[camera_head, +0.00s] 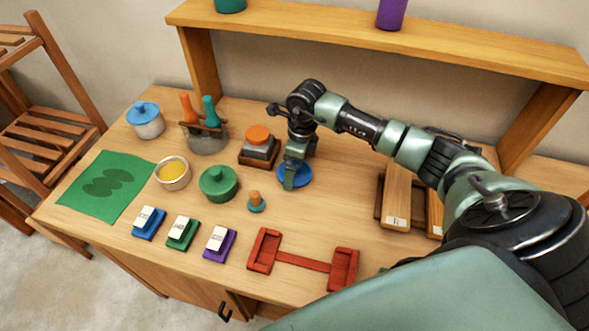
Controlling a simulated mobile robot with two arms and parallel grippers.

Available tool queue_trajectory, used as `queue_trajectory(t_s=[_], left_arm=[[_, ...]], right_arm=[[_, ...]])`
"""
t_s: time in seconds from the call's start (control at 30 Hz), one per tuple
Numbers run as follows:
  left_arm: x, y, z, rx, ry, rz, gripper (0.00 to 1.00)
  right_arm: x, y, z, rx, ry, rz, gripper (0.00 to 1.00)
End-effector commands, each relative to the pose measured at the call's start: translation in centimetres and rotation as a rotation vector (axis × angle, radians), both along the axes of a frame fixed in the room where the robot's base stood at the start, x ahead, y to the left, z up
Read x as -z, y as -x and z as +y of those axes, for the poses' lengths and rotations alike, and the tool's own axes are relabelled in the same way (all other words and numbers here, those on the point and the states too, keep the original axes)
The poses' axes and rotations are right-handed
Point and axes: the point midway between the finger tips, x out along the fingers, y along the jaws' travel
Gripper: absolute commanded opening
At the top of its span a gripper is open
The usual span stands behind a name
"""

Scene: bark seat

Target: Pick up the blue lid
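My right gripper (290,182), on the arm coming in from the right, points down at a flat round blue piece (305,178) on the table. The gripper hides the middle of this piece, so I cannot tell whether it is a lid or whether the fingers touch it. The finger gap does not show clearly. Another blue lid (143,107) with a knob sits on a white pot (150,128) at the back left. My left gripper is not in view.
An orange-topped block (258,138), a green lidded pot (218,184) and a small orange-knobbed piece (256,202) stand close to the gripper. A bowl with yellow contents (172,172) stands left. A red rack (303,260) lies in front. A wooden shelf (380,36) spans the back.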

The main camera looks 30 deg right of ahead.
Motion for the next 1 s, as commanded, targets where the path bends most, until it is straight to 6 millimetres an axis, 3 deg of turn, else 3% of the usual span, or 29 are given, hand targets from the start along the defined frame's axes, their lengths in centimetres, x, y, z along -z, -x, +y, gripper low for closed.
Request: queue_trajectory(t_s=[0.07, 0.23, 0.27, 0.67, 0.83, 1.0], left_arm=[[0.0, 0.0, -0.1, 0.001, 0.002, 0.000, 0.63], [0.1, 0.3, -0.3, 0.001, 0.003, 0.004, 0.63], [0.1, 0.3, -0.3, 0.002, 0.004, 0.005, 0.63], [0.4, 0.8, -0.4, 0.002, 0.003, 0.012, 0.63], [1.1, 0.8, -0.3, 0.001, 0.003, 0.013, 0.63], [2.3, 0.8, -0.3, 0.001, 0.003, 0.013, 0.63]], right_arm=[[0.0, 0.0, 0.0, 0.000, 0.000, 0.000, 1.00], [0.0, 0.0, 0.0, 0.000, 0.000, 0.000, 0.53], [0.0, 0.0, 0.0, 0.000, 0.000, 0.000, 0.51], [-0.9, -0.1, -0.1, 0.000, 0.001, -0.003, 0.51], [-3.2, -0.1, -0.1, 0.000, 0.002, -0.006, 0.51], [-7.6, -0.2, -0.1, 0.000, 0.001, -0.009, 0.51]])
